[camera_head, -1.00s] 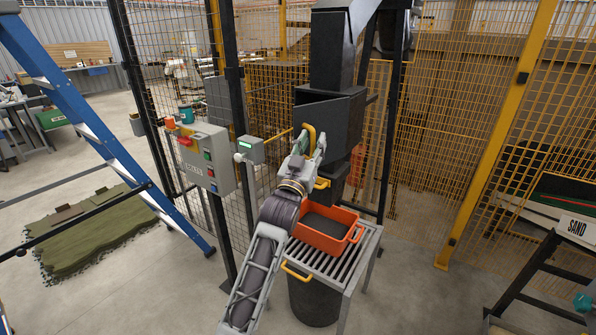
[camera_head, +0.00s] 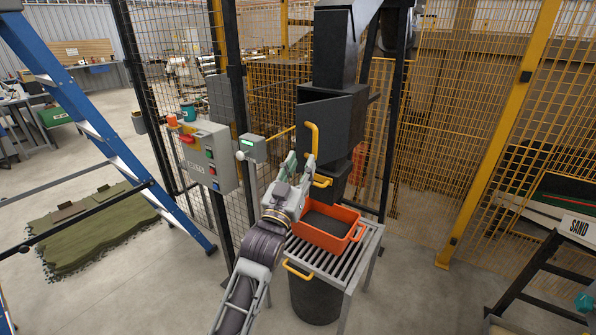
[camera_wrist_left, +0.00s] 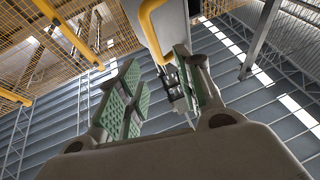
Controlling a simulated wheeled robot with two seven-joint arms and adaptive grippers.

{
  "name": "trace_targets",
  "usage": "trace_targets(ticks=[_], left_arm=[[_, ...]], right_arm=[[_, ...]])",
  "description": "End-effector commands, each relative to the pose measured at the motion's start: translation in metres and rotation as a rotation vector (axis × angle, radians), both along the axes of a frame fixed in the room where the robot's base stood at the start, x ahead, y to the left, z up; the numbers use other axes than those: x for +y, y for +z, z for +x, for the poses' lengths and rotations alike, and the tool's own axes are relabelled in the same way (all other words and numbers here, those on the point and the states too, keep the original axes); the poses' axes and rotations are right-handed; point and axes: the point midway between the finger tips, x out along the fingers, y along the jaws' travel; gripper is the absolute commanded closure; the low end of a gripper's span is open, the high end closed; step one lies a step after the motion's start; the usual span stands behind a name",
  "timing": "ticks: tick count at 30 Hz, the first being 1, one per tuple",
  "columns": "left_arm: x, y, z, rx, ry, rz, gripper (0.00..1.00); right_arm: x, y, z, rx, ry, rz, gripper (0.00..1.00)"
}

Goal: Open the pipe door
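The dark pipe (camera_head: 333,50) runs down to a box-like section with a flat dark door panel (camera_head: 325,112) on its front. A yellow handle (camera_head: 316,138) is on the panel; it also shows in the left wrist view (camera_wrist_left: 150,22). I cannot tell how far the door stands open. My left gripper (camera_head: 300,164) is just below and left of the handle. In the left wrist view its green-padded fingers (camera_wrist_left: 165,98) are spread apart with nothing held between them. My right gripper is out of view.
An orange crate (camera_head: 356,236) of dark material stands on a slatted stand (camera_head: 335,268) below the pipe. A second yellow handle (camera_head: 322,181) is lower on the pipe. A grey control box (camera_head: 208,158) and mesh fence are to the left, a blue ladder (camera_head: 100,125) farther left.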

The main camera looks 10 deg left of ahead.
Motion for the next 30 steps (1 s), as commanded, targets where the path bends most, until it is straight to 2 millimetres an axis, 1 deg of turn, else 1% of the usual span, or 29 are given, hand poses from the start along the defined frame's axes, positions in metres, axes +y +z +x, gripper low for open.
trace_targets(ticks=[7, 18, 23, 26, 27, 29, 30], left_arm=[[0.002, -0.004, -0.011, -0.001, 0.0, -0.001, 0.65], [0.003, -0.004, -0.012, -0.001, 0.0, -0.001, 0.65], [0.003, -0.001, -0.012, -0.008, 0.0, -0.001, 0.85], [0.003, 0.009, -0.011, -0.024, 0.0, -0.001, 0.98], [0.003, 0.016, -0.01, -0.036, 0.0, 0.001, 1.0], [0.003, 0.027, -0.01, -0.056, 0.0, 0.008, 1.0], [0.004, 0.035, -0.009, -0.072, 0.001, 0.015, 1.0]], right_arm=[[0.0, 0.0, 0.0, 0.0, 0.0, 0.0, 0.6], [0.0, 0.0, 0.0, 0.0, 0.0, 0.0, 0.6], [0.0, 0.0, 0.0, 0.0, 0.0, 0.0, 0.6], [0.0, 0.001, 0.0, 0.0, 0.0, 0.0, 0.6], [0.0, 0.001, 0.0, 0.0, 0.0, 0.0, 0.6], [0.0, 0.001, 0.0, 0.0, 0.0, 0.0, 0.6], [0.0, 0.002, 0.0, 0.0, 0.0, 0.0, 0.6]])
